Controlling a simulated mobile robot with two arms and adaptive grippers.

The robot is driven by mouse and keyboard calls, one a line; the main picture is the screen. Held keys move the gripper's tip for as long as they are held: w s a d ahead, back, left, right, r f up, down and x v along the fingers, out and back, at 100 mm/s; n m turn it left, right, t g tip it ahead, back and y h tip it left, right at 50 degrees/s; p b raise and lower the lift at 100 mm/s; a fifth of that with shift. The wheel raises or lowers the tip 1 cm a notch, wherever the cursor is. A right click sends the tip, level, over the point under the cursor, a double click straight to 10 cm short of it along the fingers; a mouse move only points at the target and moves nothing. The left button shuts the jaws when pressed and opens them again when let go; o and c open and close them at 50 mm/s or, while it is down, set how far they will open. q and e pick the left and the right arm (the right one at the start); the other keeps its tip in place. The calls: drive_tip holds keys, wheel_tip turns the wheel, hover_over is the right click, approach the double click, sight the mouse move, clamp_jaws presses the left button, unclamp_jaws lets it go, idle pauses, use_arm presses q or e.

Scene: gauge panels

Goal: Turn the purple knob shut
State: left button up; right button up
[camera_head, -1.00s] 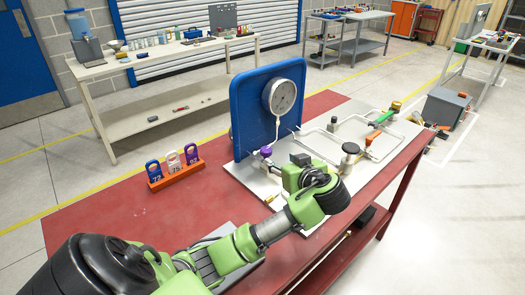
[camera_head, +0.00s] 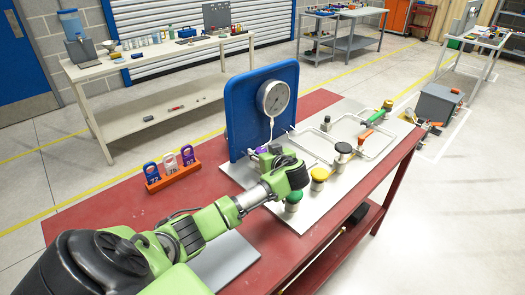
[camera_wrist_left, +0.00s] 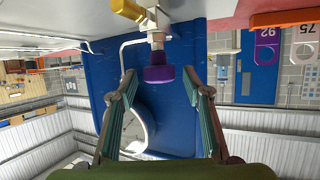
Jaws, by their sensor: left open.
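The purple knob (camera_wrist_left: 159,74) sits on a pipe fitting in front of the blue gauge board (camera_wrist_left: 180,45). In the wrist view it shows between the tips of my left gripper (camera_wrist_left: 160,78), with a gap on both sides. My left gripper is open and empty. In the head view my left gripper (camera_head: 268,155) is low before the blue board (camera_head: 245,105), and only a small part of the purple knob shows beside it. The round gauge (camera_head: 274,97) is above it on the board. My right gripper is in neither view.
An orange stand (camera_head: 173,178) with numbered tags is left of the board on the red bench (camera_head: 110,208). Green (camera_head: 293,200), yellow (camera_head: 319,176) and black (camera_head: 343,150) knobs and pipes are on the plate right of my arm. The bench's left part is mostly clear.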

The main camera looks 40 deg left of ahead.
use_arm(q)
drive_tip(key=c, duration=1.1)
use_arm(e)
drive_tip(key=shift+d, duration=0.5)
use_arm(q)
drive_tip(key=shift+m, duration=0.3)
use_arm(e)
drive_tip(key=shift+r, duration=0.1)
